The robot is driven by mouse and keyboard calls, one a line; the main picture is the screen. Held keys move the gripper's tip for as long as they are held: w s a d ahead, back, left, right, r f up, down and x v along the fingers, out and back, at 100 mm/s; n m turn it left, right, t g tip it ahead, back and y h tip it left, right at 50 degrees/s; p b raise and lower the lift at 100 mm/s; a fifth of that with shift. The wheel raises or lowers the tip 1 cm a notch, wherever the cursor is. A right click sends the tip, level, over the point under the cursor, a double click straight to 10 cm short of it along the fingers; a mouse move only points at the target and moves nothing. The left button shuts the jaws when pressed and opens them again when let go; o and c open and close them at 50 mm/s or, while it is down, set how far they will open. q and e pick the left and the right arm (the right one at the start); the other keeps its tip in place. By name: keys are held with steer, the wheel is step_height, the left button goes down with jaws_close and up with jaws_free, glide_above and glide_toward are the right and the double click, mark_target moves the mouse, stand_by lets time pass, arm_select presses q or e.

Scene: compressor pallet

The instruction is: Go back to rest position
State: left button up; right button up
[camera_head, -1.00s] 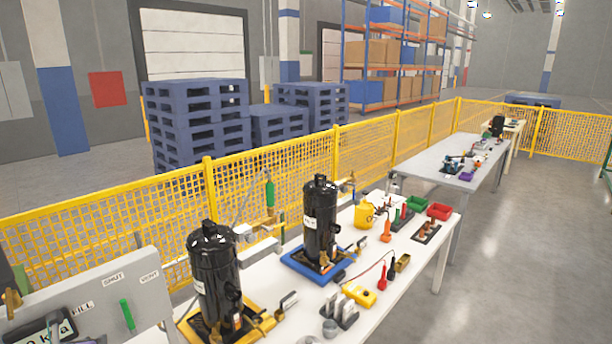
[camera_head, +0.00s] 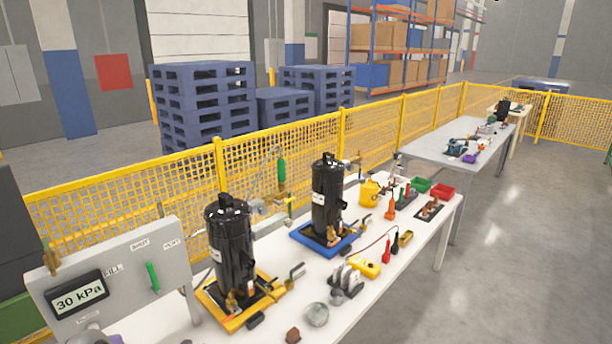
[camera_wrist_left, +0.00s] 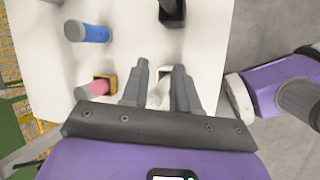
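No gripper shows in the head view. In the left wrist view my left gripper (camera_wrist_left: 161,67) points over a white table (camera_wrist_left: 115,45). Its two grey fingers are apart, with nothing clearly held between them. My right gripper is not in view; a purple arm link of mine shows at the right of the wrist view. In the head view two black compressors stand upright on the white bench, one (camera_head: 231,250) on a yellow base (camera_head: 210,300) and one (camera_head: 327,195) on a blue base (camera_head: 350,240).
A panel (camera_head: 120,275) with a display reading 30 kPa stands at the left. Small tools and bins, including a red bin (camera_head: 443,192), lie along the bench. A yellow mesh fence (camera_head: 110,200) runs behind. Open floor (camera_head: 520,260) lies at the right. A blue-handled item (camera_wrist_left: 88,33) lies on the table in the wrist view.

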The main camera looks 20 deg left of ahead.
arm_select(q)
steer(key=s+d+f+m+g+h, duration=0.1)
steer(key=s+d+f+m, duration=0.3)
steer(key=d+m, duration=0.4)
steer(key=s+d+f+m+g+h+b, duration=0.1)
steer(key=s+d+f+m, duration=0.3)
steer(key=d+m, duration=0.5)
steer(key=s+d+f+m+g+h+b, duration=0.1)
steer(key=s+d+f+m, duration=0.3)
steer(key=d, duration=1.2)
step_height(320, 180, down, 4)
steer(key=m+g+h, duration=0.1)
steer(key=m, duration=0.4)
steer(key=shift+d+h, duration=0.3)
steer(key=shift+d, duration=0.05)
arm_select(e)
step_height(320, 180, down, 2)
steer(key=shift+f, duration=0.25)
arm_select(q)
steer(key=shift+s+r, duration=0.1)
steer(key=shift+s, duration=0.05)
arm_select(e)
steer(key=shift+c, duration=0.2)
